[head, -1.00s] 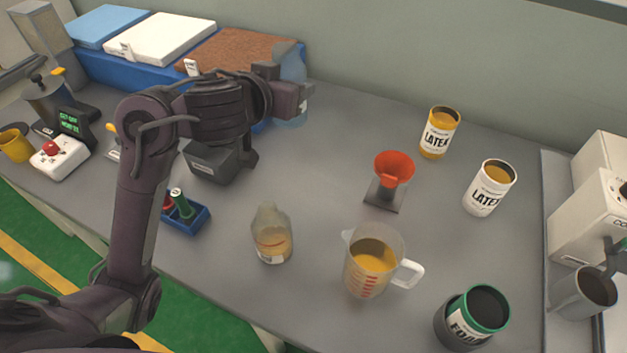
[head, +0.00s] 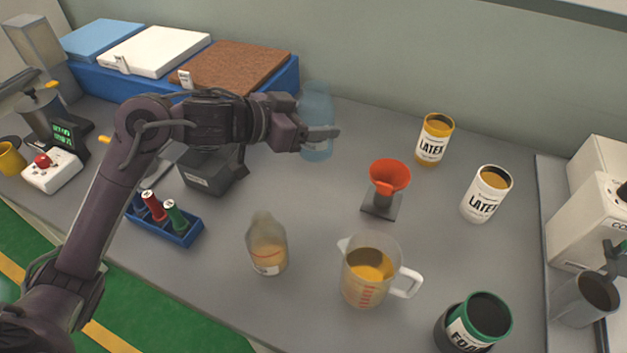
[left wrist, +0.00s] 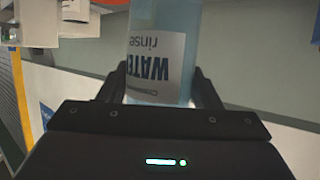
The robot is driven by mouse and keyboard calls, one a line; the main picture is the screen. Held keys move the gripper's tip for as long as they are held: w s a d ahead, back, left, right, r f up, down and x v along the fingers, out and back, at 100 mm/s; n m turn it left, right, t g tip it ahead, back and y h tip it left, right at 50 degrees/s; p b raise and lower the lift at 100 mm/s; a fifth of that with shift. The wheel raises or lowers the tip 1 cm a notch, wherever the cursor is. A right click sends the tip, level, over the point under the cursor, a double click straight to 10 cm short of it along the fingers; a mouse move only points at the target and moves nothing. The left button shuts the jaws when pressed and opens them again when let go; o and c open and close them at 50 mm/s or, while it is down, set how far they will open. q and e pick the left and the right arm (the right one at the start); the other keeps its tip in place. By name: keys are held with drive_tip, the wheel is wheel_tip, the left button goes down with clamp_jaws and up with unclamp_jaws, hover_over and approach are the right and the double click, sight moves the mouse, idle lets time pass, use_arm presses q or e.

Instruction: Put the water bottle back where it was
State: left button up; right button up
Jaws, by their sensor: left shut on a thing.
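The water bottle (head: 317,105) is a clear light-blue bottle near the back of the table, right of the brown mattress sample. My left gripper (head: 318,134) is shut on it, and the bottle stands about upright in the jaws. In the left wrist view the bottle (left wrist: 163,50) shows its white "WATER rinse" label, with a dark finger (left wrist: 163,88) on each side. I cannot tell whether its base touches the table. My right gripper is not in view.
A red funnel on a stand (head: 388,178) is to the right. Latex cans (head: 434,140) (head: 486,195), a measuring jug (head: 366,275) and a cloudy bottle (head: 267,245) stand nearby. A blue rack (head: 180,235) is front left. Grey table (head: 300,195) is clear between them.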

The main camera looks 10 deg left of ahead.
use_arm(q)
wheel_tip(320, 180, down, 13)
drive_tip(key=shift+f+b, duration=0.15)
drive_tip(key=shift+b, duration=0.7)
drive_tip(key=shift+f, duration=0.3)
drive_tip(key=shift+f, duration=0.1)
drive_tip(key=o, duration=1.2)
drive_tip(key=shift+o, duration=0.2)
drive_tip(key=shift+r, duration=0.2)
drive_tip(key=v, duration=1.2)
drive_tip(key=shift+f, duration=0.2)
